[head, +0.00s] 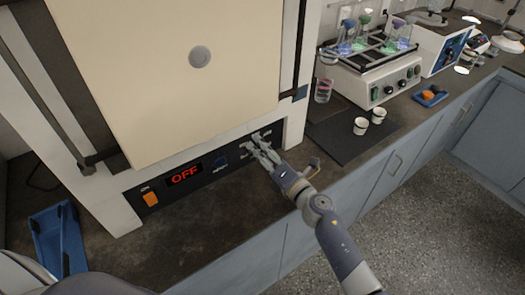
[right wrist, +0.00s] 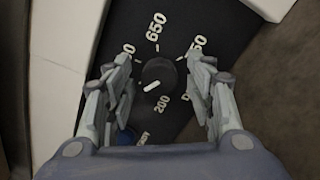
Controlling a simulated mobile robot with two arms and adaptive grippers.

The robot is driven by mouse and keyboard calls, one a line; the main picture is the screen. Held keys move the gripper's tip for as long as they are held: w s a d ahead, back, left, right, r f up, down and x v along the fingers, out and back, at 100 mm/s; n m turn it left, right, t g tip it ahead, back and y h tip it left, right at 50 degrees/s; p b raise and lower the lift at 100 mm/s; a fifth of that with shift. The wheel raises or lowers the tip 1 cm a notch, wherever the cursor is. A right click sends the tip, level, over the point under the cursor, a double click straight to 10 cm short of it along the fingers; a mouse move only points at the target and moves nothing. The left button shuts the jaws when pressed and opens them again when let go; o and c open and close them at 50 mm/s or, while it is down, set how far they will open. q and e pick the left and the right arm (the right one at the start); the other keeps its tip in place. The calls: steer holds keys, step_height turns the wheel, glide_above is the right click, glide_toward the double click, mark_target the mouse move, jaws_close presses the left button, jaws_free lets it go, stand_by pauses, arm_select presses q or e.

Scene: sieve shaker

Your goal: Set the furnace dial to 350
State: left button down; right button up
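The furnace (head: 180,70) stands at the left of the head view, with a dark control panel (head: 206,184) along its base. Its red display (head: 184,175) reads OFF. In the right wrist view the round dark dial (right wrist: 164,72) shows a white pointer mark at its lower left side; the labels 650 and 200 are readable, others are partly covered by my fingers. My right gripper (right wrist: 158,88) is open, one finger on each side of the dial; I cannot tell whether they touch it. In the head view the right gripper (head: 258,145) hides the dial. My left gripper is out of view.
An orange switch (head: 151,199) is at the panel's left end. A blue tray (head: 59,240) lies at the far left. The counter before the panel is mostly clear.

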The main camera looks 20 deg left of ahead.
steer(key=v, duration=1.1)
steer(key=shift+s+d, duration=0.15)
steer(key=shift+s, duration=0.05)
steer(key=shift+s+d, duration=0.15)
steer(key=shift+d, duration=0.1)
